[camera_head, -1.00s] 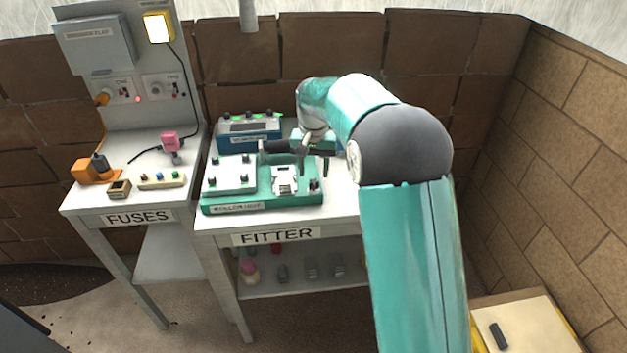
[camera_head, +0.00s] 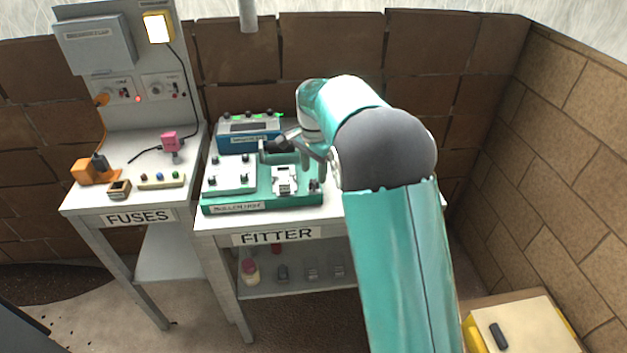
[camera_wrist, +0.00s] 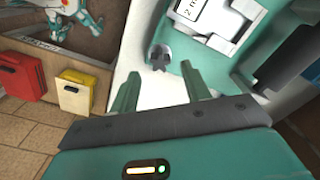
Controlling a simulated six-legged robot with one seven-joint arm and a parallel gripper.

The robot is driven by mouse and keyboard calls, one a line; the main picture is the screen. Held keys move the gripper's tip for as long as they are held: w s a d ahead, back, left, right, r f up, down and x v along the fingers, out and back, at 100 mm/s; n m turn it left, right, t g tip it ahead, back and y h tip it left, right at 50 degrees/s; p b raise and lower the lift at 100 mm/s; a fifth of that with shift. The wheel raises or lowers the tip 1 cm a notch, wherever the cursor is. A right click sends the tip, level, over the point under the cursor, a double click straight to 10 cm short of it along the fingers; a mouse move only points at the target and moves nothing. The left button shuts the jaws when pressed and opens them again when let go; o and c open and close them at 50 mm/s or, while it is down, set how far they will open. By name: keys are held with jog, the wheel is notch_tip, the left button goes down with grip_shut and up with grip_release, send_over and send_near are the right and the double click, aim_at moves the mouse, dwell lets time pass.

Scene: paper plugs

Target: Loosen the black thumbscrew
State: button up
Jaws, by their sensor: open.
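A small dark knob (camera_wrist: 160,57), which looks like the black thumbscrew, sits at the edge of the teal fixture (camera_wrist: 222,68) in the wrist view. In the head view, a black knob (camera_head: 314,185) stands at the fixture's right front corner, beside the white clamp piece (camera_head: 284,180). My gripper (camera_wrist: 157,72) is open and empty, its two teal fingers apart. In the wrist view the knob appears just beyond and between the fingertips; contact does not show. In the head view my gripper (camera_head: 300,148) is over the back of the fixture, its fingertips hard to make out.
A blue box (camera_head: 248,135) with green lights stands behind. The fuses bench (camera_head: 95,200) is at left. Red (camera_wrist: 22,76) and yellow (camera_wrist: 73,91) cases stand on the floor in the wrist view.

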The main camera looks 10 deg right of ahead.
aim_at(314, 181)
jog(key=shift+f, duration=1.85)
jog(key=c, duration=1)
jog(key=shift+o, duration=0.2)
jog(key=shift+n, duration=0.9)
jog(key=o, duration=1)
jog(key=shift+c, duration=0.2)
jog(key=shift+r, duration=0.1)
